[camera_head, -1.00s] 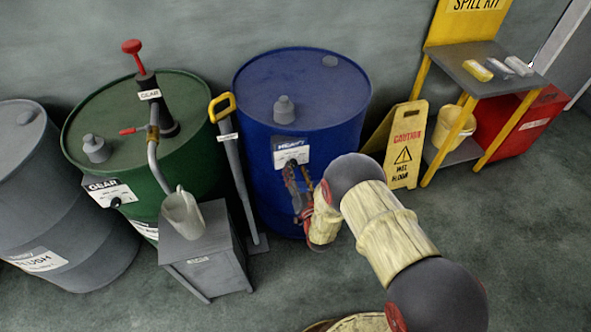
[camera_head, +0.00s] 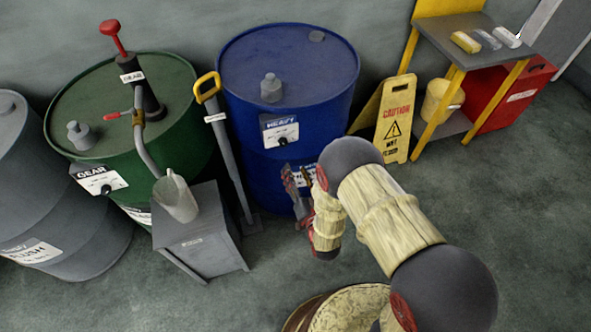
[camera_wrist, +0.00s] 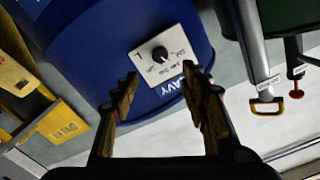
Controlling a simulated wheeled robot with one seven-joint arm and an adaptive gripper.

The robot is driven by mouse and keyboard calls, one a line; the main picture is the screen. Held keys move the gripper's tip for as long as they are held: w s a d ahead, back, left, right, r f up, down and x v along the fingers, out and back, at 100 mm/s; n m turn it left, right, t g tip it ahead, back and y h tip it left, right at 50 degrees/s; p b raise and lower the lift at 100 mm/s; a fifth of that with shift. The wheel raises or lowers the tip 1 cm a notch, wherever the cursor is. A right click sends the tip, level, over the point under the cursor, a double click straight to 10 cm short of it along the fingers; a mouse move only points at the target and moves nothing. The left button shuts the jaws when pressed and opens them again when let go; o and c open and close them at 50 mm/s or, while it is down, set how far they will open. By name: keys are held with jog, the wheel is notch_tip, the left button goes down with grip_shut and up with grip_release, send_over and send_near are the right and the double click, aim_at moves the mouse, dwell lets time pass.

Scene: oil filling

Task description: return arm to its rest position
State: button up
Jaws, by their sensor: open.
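My gripper (camera_head: 297,187) is in front of the blue drum (camera_head: 310,85), below its label and dial. In the wrist view my gripper (camera_wrist: 155,88) is open, with nothing between its fingers. Beyond the fingers the blue drum (camera_wrist: 110,35) shows, with a white label and black dial (camera_wrist: 160,54) between the fingertips. The gripper looks apart from the drum, though the exact gap is hard to tell.
A green drum (camera_head: 85,100) with a pump stands left, a jug (camera_head: 176,199) on a grey stand (camera_head: 205,250) before it. A yellow-handled post (camera_head: 228,160) stands close left of the blue drum. A caution sign (camera_head: 396,120) and a shelf (camera_head: 465,38) are right. Front floor is open.

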jog(key=s+d+f+n+g+h, duration=0.1)
jog(key=s+f+g+h, duration=0.1)
jog(key=s+f+g, duration=0.4)
jog(key=s+d+f+n+g+h, duration=0.1)
jog(key=s+d+f+n+g, duration=0.15)
jog(key=f+g, duration=0.45)
jog(key=s+d+r, duration=0.4)
jog(key=s+r, duration=0.2)
jog(key=r, duration=1)
jog(key=s+d+r+m+h+p, duration=0.1)
jog(key=s+d+r, duration=0.3)
jog(key=r, duration=1.2)
jog(key=s+d+r+t+h+p, duration=0.1)
jog(key=s+d+r, duration=0.3)
jog(key=r, duration=1.3)
jog(key=s, duration=0.3)
jog(key=shift+s+d, duration=0.15)
jog(key=shift+s, duration=0.2)
